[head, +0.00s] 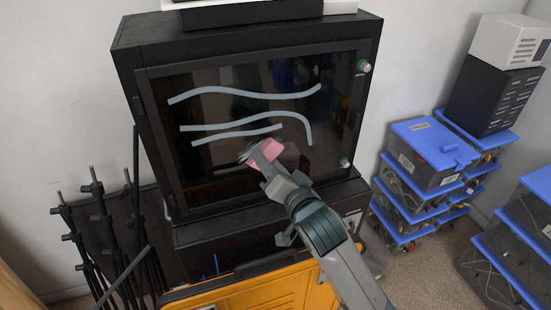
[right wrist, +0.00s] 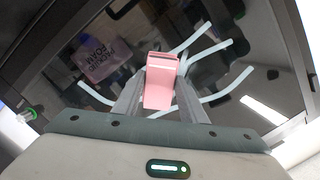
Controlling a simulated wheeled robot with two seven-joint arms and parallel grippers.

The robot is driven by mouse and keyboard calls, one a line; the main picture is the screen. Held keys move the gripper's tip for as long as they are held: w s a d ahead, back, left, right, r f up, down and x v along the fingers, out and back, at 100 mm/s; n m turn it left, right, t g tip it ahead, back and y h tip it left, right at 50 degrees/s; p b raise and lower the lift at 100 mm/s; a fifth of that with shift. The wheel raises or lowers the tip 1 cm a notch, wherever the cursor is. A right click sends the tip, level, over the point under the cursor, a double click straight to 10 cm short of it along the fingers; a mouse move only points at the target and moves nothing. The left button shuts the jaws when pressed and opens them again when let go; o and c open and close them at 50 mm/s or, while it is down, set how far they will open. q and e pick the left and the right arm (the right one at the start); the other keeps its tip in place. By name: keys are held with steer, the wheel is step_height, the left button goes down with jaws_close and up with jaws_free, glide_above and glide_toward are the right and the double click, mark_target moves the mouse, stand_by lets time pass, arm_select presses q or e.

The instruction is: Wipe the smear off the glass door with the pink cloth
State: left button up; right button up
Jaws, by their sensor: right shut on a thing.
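The glass door (head: 220,155) is the dark front of a black cabinet. Several pale blue smear strokes (head: 250,92) run across its upper and middle part, with one curving down at the right. The smear (right wrist: 225,88) also shows in the right wrist view. My right gripper (head: 262,158) is shut on the pink cloth (head: 268,150), in front of the door's lower middle, just below the strokes. In the right wrist view the folded cloth (right wrist: 160,85) sits between the two fingers. I cannot tell whether it touches the glass. My left gripper is not in view.
Green-ended knobs (head: 363,66) stick out at the door's right edge. Black stands (head: 105,235) are at the left. An orange cabinet (head: 260,290) is below in front. Blue-lidded boxes (head: 430,150) and a black unit (head: 490,95) are stacked at the right.

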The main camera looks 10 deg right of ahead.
mark_target(232, 155)
steer(key=shift+a, duration=0.25)
steer(key=shift+s+a+p, duration=0.2)
steer(key=shift+a+p, duration=0.1)
steer(key=shift+a, duration=0.55)
steer(key=shift+s+a+p, duration=0.2)
steer(key=shift+a+p, duration=0.05)
steer(key=shift+a, duration=0.55)
steer(key=shift+s+a+r+p, duration=0.1)
steer(key=shift+s+a+p, duration=0.1)
steer(key=shift+a, duration=0.65)
steer(key=shift+s+a+p, duration=0.1)
steer(key=shift+a+p, duration=0.1)
steer(key=shift+a, duration=0.6)
steer(key=shift+r+p, duration=0.95)
steer(key=shift+p, duration=0.15)
